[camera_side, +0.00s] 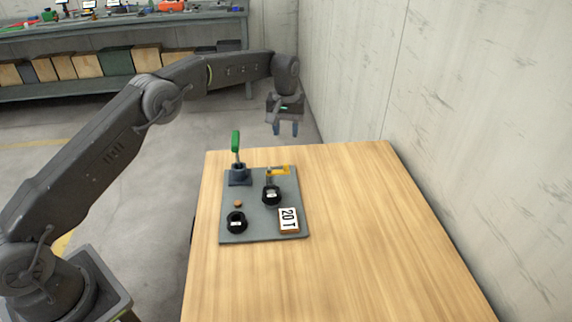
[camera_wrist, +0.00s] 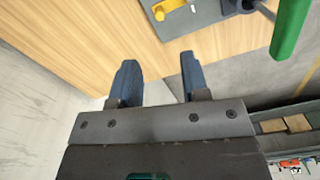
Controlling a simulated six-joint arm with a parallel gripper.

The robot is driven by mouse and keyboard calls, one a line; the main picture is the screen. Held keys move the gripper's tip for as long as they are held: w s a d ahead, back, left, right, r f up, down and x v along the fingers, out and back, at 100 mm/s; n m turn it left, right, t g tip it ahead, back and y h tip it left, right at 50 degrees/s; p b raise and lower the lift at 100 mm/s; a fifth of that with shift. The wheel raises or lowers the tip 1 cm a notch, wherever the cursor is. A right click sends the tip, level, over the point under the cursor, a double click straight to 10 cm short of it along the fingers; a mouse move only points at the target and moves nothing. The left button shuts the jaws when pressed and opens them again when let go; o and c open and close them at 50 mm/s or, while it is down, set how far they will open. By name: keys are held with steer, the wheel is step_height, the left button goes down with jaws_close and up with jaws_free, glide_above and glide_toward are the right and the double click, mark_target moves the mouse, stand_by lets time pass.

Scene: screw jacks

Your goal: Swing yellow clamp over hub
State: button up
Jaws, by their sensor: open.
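The yellow clamp (camera_side: 279,170) sits at the far right part of the grey board, behind a black hub (camera_side: 271,195). It also shows at the top of the wrist view (camera_wrist: 168,8). In the side view it points to the right, and its left end meets a small post behind the hub. My gripper (camera_side: 286,130) is open and empty, in the air beyond the far edge of the table. Its two blue fingers (camera_wrist: 157,78) are apart in the wrist view, with nothing between them. The hub is not clearly visible in the wrist view.
The grey board (camera_side: 258,232) also bears a green-handled lever (camera_side: 236,142) on a dark base, a black ring (camera_side: 236,222), a small brown disc (camera_side: 238,203) and a "20 T" block (camera_side: 289,220). The wooden table (camera_side: 370,230) is clear to the right. A wall stands beyond it.

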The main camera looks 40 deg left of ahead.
mark_target(286, 164)
step_height(286, 164, down, 13)
steer(key=shift+r, duration=0.2)
stand_by(0.3)
jaws_close()
